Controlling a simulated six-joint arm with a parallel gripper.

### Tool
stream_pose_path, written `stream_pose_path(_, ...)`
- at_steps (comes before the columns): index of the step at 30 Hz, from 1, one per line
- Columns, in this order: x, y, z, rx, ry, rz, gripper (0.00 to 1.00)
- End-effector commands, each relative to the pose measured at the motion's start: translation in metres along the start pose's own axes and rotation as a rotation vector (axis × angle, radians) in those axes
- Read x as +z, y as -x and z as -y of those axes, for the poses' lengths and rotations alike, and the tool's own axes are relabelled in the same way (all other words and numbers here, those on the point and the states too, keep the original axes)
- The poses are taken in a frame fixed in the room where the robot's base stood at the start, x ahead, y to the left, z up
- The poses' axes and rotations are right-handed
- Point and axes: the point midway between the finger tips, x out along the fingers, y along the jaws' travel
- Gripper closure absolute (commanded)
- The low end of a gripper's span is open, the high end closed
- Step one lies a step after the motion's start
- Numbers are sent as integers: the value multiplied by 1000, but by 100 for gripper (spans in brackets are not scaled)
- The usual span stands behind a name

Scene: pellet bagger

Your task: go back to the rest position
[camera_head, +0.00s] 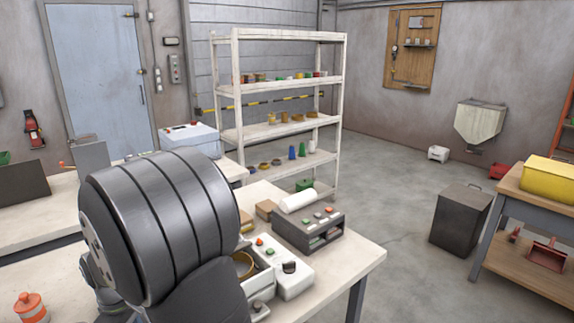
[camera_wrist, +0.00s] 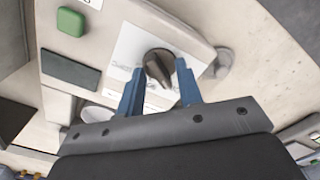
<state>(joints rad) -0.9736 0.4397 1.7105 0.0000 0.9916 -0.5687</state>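In the wrist view my gripper (camera_wrist: 160,67) shows two blue fingers standing apart, with a visible gap between them. A dark rotary knob (camera_wrist: 157,66) on a white label plate (camera_wrist: 128,52) lies in line with that gap. I cannot tell whether the fingertips are beside the knob or above it, but no finger is seen pressed on it. A green square button (camera_wrist: 71,21) and a dark display strip (camera_wrist: 70,69) are on the same pale panel. In the head view my gripper is not visible, and my dark arm covers much of the left table.
In the head view, a white box (camera_head: 293,277) with a dark knob and a grey button box (camera_head: 308,229) stand on the table (camera_head: 345,262). A white roll (camera_head: 298,201) lies behind. A shelf rack (camera_head: 233,95) and a dark bin (camera_head: 460,219) stand beyond, with open floor between.

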Motion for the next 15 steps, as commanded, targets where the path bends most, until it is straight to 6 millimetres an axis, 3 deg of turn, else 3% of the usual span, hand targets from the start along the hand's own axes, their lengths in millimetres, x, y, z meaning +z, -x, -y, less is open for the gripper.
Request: stream_pose_path(15, 0, 0, -1, 0, -422, 0, 67)
